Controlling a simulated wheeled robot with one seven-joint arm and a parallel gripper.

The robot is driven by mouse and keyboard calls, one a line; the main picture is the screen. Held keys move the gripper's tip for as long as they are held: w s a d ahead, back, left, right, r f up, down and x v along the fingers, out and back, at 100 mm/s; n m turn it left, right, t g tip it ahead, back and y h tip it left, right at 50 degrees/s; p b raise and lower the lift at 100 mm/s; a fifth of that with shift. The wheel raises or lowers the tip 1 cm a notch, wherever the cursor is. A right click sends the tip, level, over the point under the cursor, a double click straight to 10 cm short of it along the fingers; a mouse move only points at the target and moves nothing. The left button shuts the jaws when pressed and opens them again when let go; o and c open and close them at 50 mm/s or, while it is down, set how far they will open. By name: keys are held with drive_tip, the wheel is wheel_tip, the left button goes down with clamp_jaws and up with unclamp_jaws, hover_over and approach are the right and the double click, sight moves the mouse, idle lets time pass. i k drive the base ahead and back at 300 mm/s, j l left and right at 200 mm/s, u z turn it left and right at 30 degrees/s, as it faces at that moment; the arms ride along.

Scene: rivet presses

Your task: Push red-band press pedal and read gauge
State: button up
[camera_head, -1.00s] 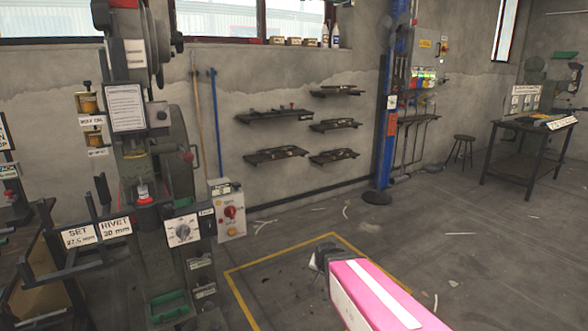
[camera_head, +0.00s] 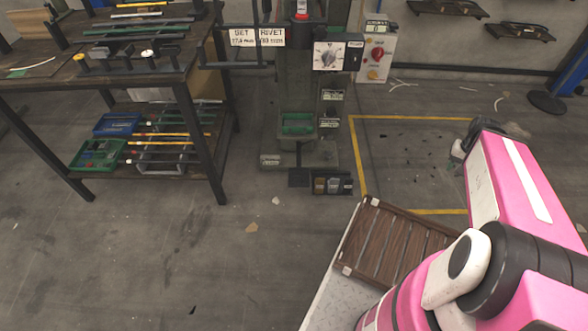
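The press (camera_head: 300,95) stands upright at the top centre, its upper part cut off by the picture edge. A small red band (camera_head: 302,8) shows on its ram area. A dark flat pedal plate (camera_head: 299,178) lies on the floor at its foot. A dial (camera_head: 328,56) with a white face sits on its front; its reading is too small to tell. My pink arm fills the lower right. Its far end is right of the press, well apart from the pedal. I cannot make out the gripper fingers.
A workbench (camera_head: 150,75) with rods and bins stands at left. A control box (camera_head: 376,55) with a red knob is right of the press. A labelled dark block (camera_head: 332,184) sits beside the pedal. Yellow floor lines (camera_head: 356,150) mark an area at right.

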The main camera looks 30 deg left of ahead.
sight(299, 178)
drive_tip(key=u, duration=1.7)
